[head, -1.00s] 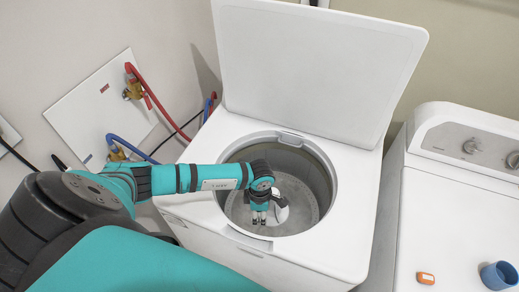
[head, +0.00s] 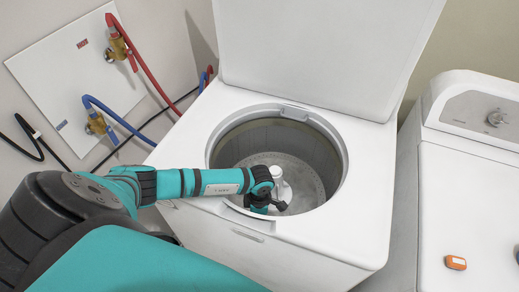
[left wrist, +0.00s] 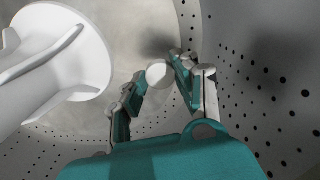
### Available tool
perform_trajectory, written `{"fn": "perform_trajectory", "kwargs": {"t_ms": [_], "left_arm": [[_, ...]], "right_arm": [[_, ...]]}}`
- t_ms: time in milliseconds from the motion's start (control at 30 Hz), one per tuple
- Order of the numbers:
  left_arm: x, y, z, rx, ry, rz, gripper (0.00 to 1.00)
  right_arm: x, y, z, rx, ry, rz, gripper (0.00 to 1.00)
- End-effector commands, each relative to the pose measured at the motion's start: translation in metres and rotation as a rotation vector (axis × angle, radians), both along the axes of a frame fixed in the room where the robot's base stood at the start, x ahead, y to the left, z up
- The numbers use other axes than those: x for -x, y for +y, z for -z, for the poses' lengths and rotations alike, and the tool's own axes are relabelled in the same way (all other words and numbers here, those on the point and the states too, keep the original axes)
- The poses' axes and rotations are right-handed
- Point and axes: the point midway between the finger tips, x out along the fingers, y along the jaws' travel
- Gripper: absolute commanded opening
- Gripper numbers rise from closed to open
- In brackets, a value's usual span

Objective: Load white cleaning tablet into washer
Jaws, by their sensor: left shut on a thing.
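The washer (head: 372,180) stands with its lid (head: 325,50) raised and its round tub (head: 245,146) open. My left arm reaches over the front left rim, and my left gripper (head: 262,209) is inside the opening, beside the white agitator (head: 280,187). In the left wrist view, the white round tablet (left wrist: 159,74) sits between the fingertips of my left gripper (left wrist: 160,80), which is shut on it. The perforated tub wall lies close on the right there. The tablet cannot be made out in the head view. My right gripper is not in view.
The white agitator with fins (left wrist: 65,55) stands left of the gripper in the wrist view. A second white machine (head: 465,215) stands at the right with a small orange object (head: 455,262) on top. Red and blue hoses (head: 140,60) run along the left wall.

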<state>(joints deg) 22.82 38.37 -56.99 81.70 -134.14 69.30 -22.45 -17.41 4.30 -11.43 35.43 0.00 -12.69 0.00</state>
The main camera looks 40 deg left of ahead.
Motion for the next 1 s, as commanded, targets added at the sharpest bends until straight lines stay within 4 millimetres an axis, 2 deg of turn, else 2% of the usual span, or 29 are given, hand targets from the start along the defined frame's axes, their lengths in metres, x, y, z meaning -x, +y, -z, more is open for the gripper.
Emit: {"fn": "perform_trajectory", "kwargs": {"t_ms": [267,300,500,767,867,1000], "left_arm": [[0.000,0.000,0.001,-0.001,-0.001,0.000,0.13],[0.000,0.000,0.001,-0.001,-0.001,0.000,0.32],[0.000,0.000,0.001,0.000,-0.001,0.000,0.56],[0.000,0.000,-0.001,0.000,-0.001,0.000,0.56],[-0.001,0.000,-0.010,0.000,-0.001,0.000,0.56],[-0.001,0.000,-0.038,0.001,-0.003,0.001,0.56]], "right_arm": [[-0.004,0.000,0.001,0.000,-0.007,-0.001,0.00],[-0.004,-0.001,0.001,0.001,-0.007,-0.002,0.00],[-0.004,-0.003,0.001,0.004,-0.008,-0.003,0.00],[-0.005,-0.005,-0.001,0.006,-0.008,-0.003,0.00],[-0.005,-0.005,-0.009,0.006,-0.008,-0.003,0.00],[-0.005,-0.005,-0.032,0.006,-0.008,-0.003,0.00]]}}
